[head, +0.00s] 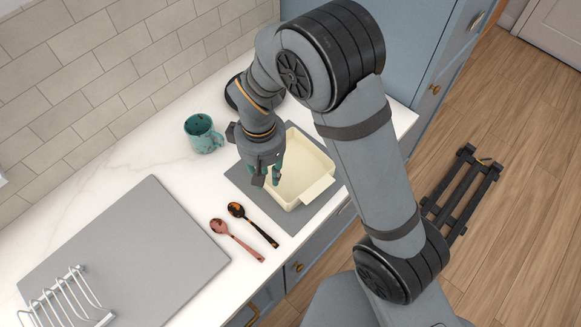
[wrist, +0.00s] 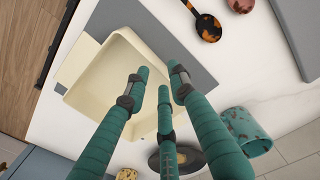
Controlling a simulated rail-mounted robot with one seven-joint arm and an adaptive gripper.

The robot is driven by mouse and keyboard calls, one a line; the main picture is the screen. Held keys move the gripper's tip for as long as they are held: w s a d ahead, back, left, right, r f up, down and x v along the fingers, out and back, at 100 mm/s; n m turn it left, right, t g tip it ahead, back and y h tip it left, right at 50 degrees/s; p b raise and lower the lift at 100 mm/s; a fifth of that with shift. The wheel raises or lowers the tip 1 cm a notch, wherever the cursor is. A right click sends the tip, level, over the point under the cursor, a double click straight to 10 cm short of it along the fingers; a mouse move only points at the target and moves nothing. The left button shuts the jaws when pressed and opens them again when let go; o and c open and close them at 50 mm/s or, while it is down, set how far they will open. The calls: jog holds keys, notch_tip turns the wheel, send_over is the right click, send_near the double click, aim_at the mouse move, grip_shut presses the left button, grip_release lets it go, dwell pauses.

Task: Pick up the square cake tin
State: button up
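The square cake tin (head: 318,188) is cream, open-topped and has a tab handle at its front right side. It sits upright on a grey mat (head: 290,219) on the counter. My gripper (head: 266,177) points down over the tin's left side, and its arm hides part of the tin. In the wrist view the tin (wrist: 92,82) lies left of and behind the teal fingers. The fingertips (wrist: 160,80) are spread apart with nothing between them, so the gripper is open. I cannot tell whether a finger touches the tin's wall.
A teal mug (head: 202,136) stands behind left of the tin. A tortoiseshell spoon (head: 252,224) and a reddish spoon (head: 236,240) lie to its front left. A grey board (head: 130,255) and wire rack (head: 66,300) are at left. A dark round dish (wrist: 170,160) shows in the wrist view.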

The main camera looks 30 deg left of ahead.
aim_at(267, 190)
jog(key=f, duration=0.2)
jog(key=f+p, duration=0.1)
jog(key=f, duration=0.2)
jog(key=shift+a+p, duration=0.2)
jog(key=shift+p, duration=0.1)
grip_shut()
dwell(0.4)
